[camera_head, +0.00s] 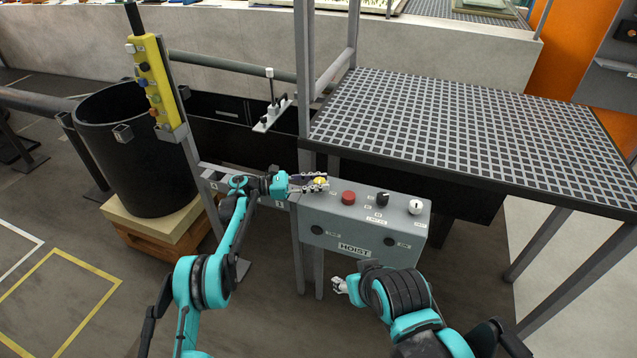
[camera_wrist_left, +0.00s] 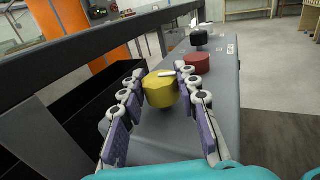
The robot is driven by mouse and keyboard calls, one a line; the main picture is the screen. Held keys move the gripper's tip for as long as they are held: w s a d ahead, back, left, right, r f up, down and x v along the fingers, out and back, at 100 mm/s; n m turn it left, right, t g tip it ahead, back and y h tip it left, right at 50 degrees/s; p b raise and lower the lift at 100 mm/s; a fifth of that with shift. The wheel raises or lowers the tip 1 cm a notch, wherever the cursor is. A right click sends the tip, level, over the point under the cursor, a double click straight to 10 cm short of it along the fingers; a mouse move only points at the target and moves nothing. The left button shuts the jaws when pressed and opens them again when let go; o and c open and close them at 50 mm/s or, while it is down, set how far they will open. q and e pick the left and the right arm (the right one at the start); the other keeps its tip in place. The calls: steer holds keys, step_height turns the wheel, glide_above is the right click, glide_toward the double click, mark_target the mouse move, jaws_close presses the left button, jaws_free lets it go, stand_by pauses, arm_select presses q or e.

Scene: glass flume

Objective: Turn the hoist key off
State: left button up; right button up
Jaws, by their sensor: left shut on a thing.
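The grey hoist box (camera_head: 352,236), labelled HOIST, carries a row of controls on its top. My left gripper (camera_head: 318,183) reaches in from the left over the box's left end. In the left wrist view my left gripper (camera_wrist_left: 160,100) has its purple-padded fingers shut on the yellow knob (camera_wrist_left: 159,90), one on each side. The knob has a white pointer mark on top. The yellow knob (camera_head: 320,181) shows only partly between the fingers in the head view. My right gripper (camera_head: 340,285) is low in front of the box; its fingers are too small to read.
A red button (camera_head: 348,197), a black knob (camera_head: 382,198) and a white-topped control (camera_head: 415,206) stand right of the yellow knob. A grated platform (camera_head: 470,120) overhangs behind. A grey post (camera_head: 304,90) rises close behind my left gripper. A black barrel (camera_head: 135,150) stands left.

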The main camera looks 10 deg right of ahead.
stand_by(0.3)
arm_select(q)
steer(key=o, duration=1.2)
steer(key=shift+d, duration=0.1)
steer(key=a, duration=0.4)
steer(key=w+a, duration=0.1)
steer(key=a, duration=0.7)
steer(key=shift+w, duration=0.35)
